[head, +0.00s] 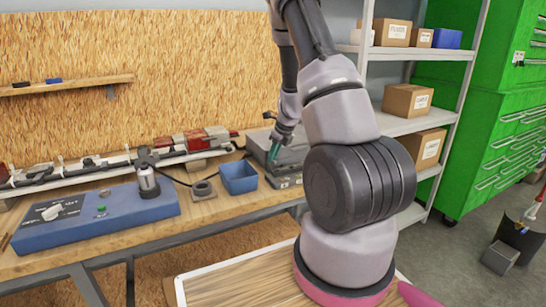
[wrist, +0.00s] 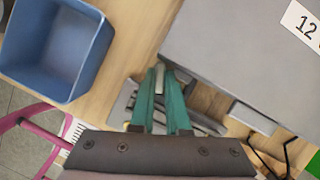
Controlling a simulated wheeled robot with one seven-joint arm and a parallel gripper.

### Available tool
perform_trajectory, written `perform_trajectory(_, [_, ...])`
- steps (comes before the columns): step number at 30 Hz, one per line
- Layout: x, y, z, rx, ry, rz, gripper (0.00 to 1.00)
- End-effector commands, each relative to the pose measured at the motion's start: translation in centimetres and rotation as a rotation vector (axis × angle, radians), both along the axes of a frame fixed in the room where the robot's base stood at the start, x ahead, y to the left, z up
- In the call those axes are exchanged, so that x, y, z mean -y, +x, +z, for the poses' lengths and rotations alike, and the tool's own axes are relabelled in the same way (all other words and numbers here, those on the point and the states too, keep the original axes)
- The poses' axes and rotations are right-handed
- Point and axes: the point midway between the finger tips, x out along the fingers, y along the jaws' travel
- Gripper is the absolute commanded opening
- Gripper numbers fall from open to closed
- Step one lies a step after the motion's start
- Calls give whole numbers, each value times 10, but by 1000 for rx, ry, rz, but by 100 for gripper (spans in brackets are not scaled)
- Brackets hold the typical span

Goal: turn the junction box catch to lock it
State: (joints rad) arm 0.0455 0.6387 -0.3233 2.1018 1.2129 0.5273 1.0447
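The grey junction box (wrist: 235,50) fills the upper right of the wrist view, with a white label reading 12 on it. In the head view the box (head: 285,152) stands on the bench, partly behind my arm. My gripper (wrist: 159,72) has two teal fingers pointing at the box's near left edge. A small pale grey piece, perhaps the catch (wrist: 159,80), shows between the fingertips. I cannot tell whether both fingers touch it. In the head view my gripper (head: 272,158) is small and low by the box's left side.
A blue open bin (head: 240,178) stands just left of the box; it is close in the wrist view (wrist: 55,50). A blue panel with a knob (head: 95,220) lies farther left on the bench. Shelves with cartons (head: 408,100) are at the right.

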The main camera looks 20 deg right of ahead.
Motion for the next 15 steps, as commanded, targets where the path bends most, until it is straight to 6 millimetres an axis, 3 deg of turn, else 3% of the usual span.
perform_trajectory(15, [2,1,0,0,-1,133,0])
